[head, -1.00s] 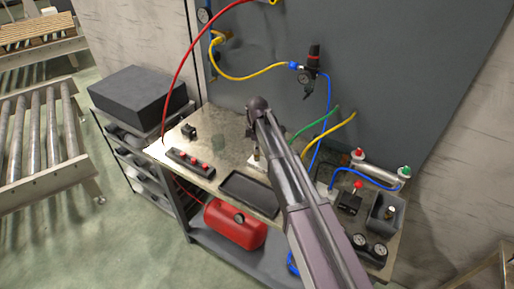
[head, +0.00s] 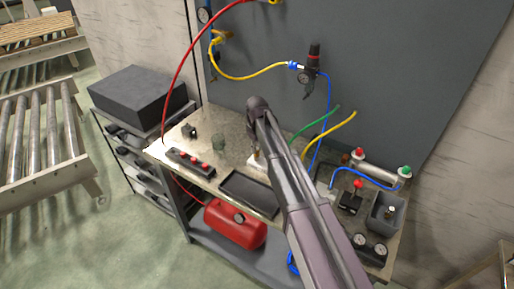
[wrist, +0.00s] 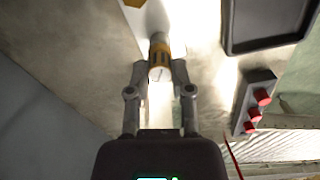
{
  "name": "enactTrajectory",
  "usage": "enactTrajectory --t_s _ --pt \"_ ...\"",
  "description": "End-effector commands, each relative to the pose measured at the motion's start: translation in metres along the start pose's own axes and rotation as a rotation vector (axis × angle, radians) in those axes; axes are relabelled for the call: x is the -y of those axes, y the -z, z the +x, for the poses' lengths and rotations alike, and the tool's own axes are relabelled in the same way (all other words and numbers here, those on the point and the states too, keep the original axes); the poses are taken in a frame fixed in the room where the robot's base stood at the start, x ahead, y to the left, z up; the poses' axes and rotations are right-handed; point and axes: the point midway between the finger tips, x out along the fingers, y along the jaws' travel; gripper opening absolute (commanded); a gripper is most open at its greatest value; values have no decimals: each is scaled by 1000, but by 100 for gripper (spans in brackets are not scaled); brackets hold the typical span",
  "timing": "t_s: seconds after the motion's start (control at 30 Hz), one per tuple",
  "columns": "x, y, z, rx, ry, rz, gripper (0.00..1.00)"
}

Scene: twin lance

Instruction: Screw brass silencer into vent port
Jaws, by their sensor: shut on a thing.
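My gripper (wrist: 157,73) is shut on a small brass-coloured cylinder, the brass silencer (wrist: 159,53), seen in the wrist view between the two fingertips. A pale block (wrist: 190,14) lies just beyond it, with another brass-coloured bit (wrist: 134,2) at the top edge. I cannot tell whether the silencer touches the block. In the head view my arm hides most of the gripper; a bit of brass (head: 257,154) shows left of the arm, over the pale block (head: 254,163). I cannot make out the vent port with certainty.
To the right are a cylinder with blue hose (head: 381,174), a red-knobbed valve (head: 351,201) and a grey bin (head: 386,212). Hoses hang at the back panel.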

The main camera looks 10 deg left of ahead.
Motion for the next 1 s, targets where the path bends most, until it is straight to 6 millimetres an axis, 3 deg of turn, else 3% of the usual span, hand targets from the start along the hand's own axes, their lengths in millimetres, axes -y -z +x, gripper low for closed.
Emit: enactTrajectory --t_s 1.0 --pt "1 1 0 -3 1 738 0"
